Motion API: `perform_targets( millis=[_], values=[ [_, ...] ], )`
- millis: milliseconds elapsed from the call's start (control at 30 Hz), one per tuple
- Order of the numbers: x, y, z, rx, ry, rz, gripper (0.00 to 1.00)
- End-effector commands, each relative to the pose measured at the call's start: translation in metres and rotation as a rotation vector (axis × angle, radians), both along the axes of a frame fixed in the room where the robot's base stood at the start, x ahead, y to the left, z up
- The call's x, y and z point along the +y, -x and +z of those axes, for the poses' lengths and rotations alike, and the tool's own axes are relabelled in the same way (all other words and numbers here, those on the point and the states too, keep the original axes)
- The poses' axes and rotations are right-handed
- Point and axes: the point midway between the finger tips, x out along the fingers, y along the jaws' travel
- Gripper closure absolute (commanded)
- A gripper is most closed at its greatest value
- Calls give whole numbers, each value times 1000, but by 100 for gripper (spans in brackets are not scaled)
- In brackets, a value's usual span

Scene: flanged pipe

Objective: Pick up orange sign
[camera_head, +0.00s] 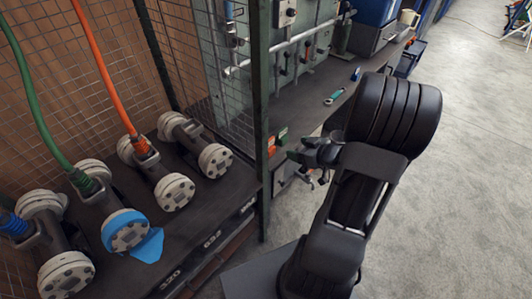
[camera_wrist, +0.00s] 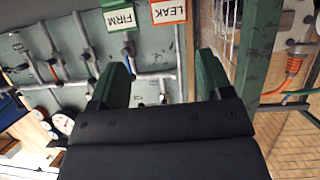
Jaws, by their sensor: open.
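The orange sign (camera_wrist: 168,12) reads LEAK and has an orange border. In the wrist view it is at the top edge, beyond the fingertips. A green-bordered sign (camera_wrist: 119,18) reading FIRM is just left of it. In the head view the orange sign (camera_head: 271,147) is small, by the green post at the shelf's near end, with the green sign (camera_head: 283,132) beside it. My gripper (camera_wrist: 162,62) is open with nothing between its green fingers. In the head view my gripper (camera_head: 308,155) is right of the signs, apart from them as far as I can tell.
A green post (camera_head: 261,110) and mesh cage stand left of my gripper. Several flanged pipes (camera_head: 172,192) lie on the dark bench at left, one with a blue flange and blue cloth (camera_head: 149,246). Tools lie on the shelf (camera_head: 310,107). Bare floor is open at right.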

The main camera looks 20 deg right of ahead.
Motion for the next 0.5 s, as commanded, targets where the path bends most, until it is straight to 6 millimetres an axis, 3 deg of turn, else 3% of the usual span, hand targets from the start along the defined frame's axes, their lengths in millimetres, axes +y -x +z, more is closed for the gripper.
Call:
perform_targets(
  millis=[200, 500],
  values=[
    [17, -18, -23, -10, -46, 42, 28],
    [34, -57, -39, -11, -44, 38, 28]
  ],
)
